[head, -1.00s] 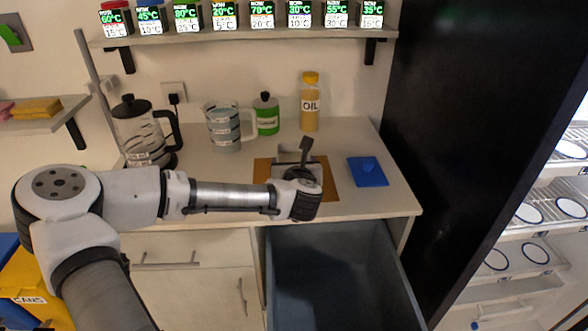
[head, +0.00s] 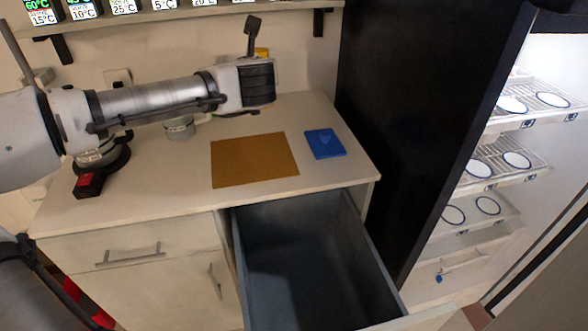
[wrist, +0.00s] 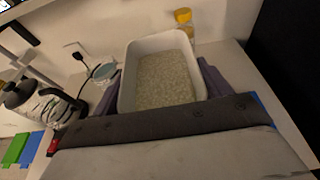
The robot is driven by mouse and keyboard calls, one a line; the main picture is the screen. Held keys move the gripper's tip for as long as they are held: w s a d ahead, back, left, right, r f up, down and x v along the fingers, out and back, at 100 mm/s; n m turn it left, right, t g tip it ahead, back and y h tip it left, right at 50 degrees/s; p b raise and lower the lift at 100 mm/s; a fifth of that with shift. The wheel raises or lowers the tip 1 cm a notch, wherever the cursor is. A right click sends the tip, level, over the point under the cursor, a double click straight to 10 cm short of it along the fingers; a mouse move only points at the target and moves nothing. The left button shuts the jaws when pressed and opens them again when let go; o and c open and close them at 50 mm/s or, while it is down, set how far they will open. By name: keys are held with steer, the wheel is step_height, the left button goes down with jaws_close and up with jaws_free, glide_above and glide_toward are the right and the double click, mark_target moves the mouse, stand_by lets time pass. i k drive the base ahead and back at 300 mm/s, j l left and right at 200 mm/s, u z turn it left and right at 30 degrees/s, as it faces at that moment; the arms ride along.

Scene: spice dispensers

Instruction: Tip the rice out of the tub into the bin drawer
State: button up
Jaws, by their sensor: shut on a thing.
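A white tub (wrist: 128,72) holds pale rice (wrist: 165,80) in the wrist view. My gripper (wrist: 162,88) is shut on the tub, with a grey-purple finger showing at each side. In the head view my wrist (head: 257,85) is raised over the back of the counter and hides the tub and the fingers. The rice lies in the tub, and no spilled rice shows. The bin drawer (head: 300,250) is pulled open below the counter front, to the right and nearer than my gripper. Its visible inside is dark and looks empty.
A brown mat (head: 250,160) lies bare on the counter, with a blue pad (head: 325,143) to its right. A yellow-capped bottle (wrist: 183,16), a jug (wrist: 105,73) and a marbled pot (wrist: 45,105) stand at the back and left. A dark tall panel (head: 420,90) bounds the right.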

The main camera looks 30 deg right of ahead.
mark_target(311, 283)
steer(key=k+j+z, duration=0.2)
steer(key=k+z, duration=0.15)
steer(key=k+j+z, duration=0.1)
steer(key=k+z, duration=0.25)
steer(key=k, duration=0.15)
steer(key=k+z, duration=0.3)
steer(key=k, duration=0.15)
